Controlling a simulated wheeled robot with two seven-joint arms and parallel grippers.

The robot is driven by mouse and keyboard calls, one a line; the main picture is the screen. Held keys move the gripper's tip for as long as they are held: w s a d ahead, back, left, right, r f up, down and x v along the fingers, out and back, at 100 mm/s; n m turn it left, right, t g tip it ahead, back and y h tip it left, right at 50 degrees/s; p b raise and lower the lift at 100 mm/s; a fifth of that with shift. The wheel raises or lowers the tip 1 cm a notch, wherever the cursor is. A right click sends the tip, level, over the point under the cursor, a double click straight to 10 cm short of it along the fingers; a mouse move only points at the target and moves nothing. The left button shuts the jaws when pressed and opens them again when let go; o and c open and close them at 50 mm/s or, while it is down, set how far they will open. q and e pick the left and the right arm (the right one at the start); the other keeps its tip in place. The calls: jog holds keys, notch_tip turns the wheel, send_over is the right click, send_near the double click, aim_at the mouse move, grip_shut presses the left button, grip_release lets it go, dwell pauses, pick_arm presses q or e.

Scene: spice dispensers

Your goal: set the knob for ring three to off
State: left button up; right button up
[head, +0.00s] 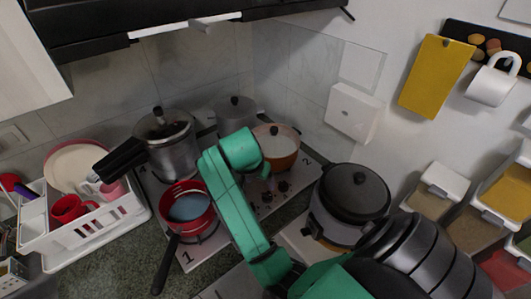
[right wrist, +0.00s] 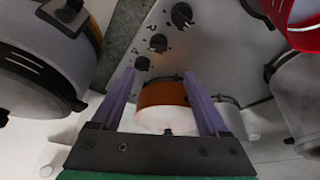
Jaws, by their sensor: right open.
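The hob's dark control knobs stand in a row near its front right edge; in the head view two show clearly, one knob (head: 283,187) and another (head: 266,197). In the right wrist view several knobs (right wrist: 158,43) are at the top middle, beside small printed marks that I cannot read surely. Which one belongs to ring three is not clear. My right gripper (head: 271,181) hangs over the hob beside the knobs. In the wrist view its two purple fingers (right wrist: 158,75) are apart and empty, with the nearest knob just beyond the tips. My left gripper is not in view.
A red pan (head: 188,206), a pressure cooker (head: 168,143), a grey pot (head: 236,113) and an orange pot (head: 277,143) stand on the hob. A black-lidded cooker (head: 352,192) stands close on the right. A white dish rack (head: 82,236) is at left.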

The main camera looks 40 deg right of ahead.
aim_at(267, 195)
jog(key=p+x, duration=0.2)
jog(key=x, duration=1.1)
jog(key=shift+s+d, duration=0.1)
jog(key=shift+f, duration=0.3)
jog(key=shift+c, duration=0.6)
grip_shut()
